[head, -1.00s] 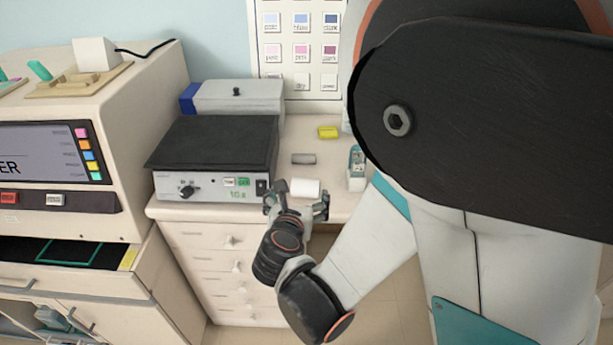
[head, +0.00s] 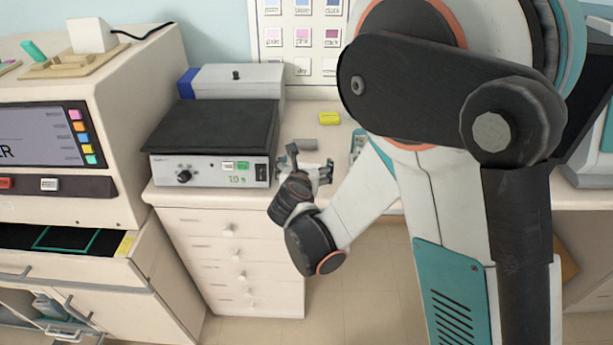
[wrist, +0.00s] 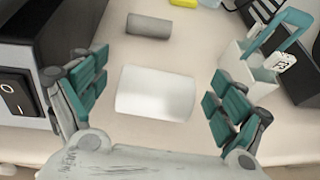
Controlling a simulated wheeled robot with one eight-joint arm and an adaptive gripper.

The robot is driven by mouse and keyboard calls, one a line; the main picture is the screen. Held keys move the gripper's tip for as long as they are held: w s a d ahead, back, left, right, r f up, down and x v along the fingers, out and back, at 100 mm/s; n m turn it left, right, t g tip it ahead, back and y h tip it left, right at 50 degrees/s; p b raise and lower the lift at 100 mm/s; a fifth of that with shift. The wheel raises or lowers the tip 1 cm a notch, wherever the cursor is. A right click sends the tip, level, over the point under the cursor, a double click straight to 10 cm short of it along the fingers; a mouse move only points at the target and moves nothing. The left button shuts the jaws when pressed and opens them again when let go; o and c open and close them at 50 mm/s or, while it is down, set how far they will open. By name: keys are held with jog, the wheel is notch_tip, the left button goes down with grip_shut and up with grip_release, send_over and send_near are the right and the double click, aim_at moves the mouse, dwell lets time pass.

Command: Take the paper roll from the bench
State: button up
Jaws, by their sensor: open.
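The white paper roll (wrist: 155,93) lies on its side on the bench, near the front edge. In the wrist view it sits between the two spread fingers of my gripper (wrist: 160,74), with a gap on each side. My gripper is open and holds nothing. In the head view my gripper (head: 311,162) is low over the bench front, right of the box with the black top, and largely hides the roll.
A grey cylinder (wrist: 149,25) lies just behind the roll. A yellow object (head: 330,118) lies further back. A white holder with a teal handle (wrist: 250,72) stands close by my right finger. The black-topped box (head: 212,130) is close on the left.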

jog(key=shift+x, duration=0.95)
jog(key=c, duration=1.2)
jog(key=shift+r, duration=0.1)
